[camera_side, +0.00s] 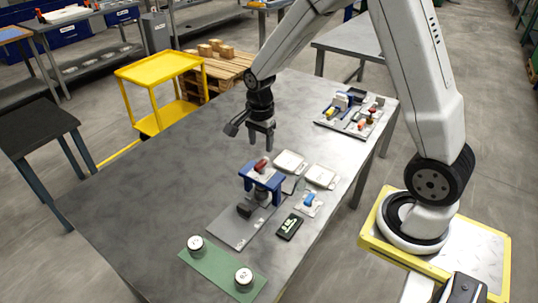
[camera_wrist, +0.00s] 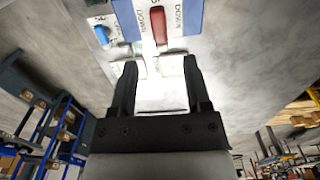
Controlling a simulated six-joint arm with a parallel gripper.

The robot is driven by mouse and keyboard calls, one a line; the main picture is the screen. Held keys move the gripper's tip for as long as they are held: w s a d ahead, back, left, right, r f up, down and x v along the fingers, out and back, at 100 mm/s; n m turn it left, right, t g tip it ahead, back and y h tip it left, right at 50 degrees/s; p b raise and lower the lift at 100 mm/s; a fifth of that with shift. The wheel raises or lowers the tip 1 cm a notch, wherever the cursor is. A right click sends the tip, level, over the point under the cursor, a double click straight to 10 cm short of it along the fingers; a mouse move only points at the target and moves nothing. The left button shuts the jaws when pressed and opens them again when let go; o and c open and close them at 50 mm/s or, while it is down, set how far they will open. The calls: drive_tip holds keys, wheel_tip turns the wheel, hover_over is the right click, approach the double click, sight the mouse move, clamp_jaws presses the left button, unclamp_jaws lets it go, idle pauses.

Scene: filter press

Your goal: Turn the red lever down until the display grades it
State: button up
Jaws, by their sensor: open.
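The red lever (camera_side: 262,165) sits on top of a blue press frame (camera_side: 250,183) on the grey table. In the wrist view the red lever (camera_wrist: 158,26) lies beyond my fingertips, between printed "DOWN" labels on the blue and white top (camera_wrist: 187,18). My gripper (camera_side: 261,147) points down, open and empty, above and behind the press in the side view. Its two fingers (camera_wrist: 160,63) are spread apart in the wrist view, with no contact on the lever visible. The small black display (camera_side: 289,227) with green marks lies right of the press; its text is too small to read.
Two pale square pads (camera_side: 289,162) (camera_side: 321,176) lie beside the press. A small blue-handled fixture (camera_side: 309,202) sits near them. A green mat (camera_side: 222,274) with two round white-topped pieces is at the front. A parts tray (camera_side: 355,116) stands at the back right. The table's left side is clear.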

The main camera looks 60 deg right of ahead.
sight(261, 162)
drive_tip(key=shift+f, duration=3.25)
clamp_jaws()
